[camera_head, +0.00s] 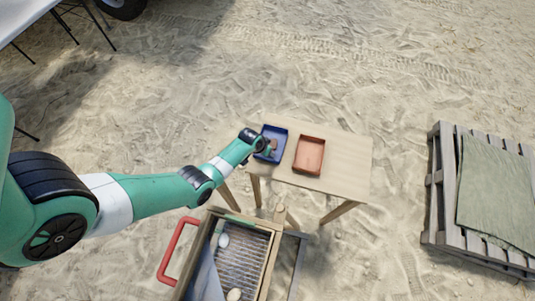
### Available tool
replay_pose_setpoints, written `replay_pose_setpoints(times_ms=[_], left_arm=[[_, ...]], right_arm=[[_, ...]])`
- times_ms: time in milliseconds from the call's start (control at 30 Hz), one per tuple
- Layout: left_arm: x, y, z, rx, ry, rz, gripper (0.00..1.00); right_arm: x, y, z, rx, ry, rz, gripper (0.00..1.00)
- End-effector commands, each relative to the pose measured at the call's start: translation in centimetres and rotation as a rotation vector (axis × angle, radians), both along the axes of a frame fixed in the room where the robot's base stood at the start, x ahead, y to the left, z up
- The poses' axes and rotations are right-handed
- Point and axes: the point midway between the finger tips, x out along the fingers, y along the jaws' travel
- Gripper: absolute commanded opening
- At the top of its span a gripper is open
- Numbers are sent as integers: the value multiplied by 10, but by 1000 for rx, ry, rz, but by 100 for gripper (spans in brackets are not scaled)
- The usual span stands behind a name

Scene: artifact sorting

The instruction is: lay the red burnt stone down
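A blue tray (278,131) stands at the left of the wooden table. An orange-red tray (310,152) stands to its right. My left gripper (268,149) reaches in from the left and is over the blue tray. A small reddish-brown stone (273,144) shows at its fingertips, within the outline of the blue tray. It is too small to tell whether the fingers are shut on it or whether it rests on the tray floor. My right gripper is not in view.
The table (345,165) has bare wood right of the orange-red tray. In front of it is a wooden sieve box (268,262) with a red handle (172,252) and pale pieces inside. A pallet (433,190) with a green cloth (495,195) lies at the right on sand.

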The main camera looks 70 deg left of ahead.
Motion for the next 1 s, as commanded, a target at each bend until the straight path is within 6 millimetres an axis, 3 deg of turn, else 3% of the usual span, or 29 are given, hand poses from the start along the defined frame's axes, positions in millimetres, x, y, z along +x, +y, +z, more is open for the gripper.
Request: replay_pose_setpoints(times_ms=[33, 400, 433, 500, 800, 1000], left_arm=[[0, 0, -15, 0, 1, 0, 0], [0, 0, -15, 0, 1, 0, 0], [0, 0, -14, 0, 1, 0, 58], [0, 0, -14, 0, 1, 0, 67], [0, 0, -11, 0, 0, 0, 67], [-7, -4, 15, 0, 1, 0, 67]], right_arm=[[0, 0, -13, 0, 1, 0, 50], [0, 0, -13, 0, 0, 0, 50], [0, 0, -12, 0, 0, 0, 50], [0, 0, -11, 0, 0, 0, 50], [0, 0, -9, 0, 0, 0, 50], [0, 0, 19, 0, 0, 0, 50]])
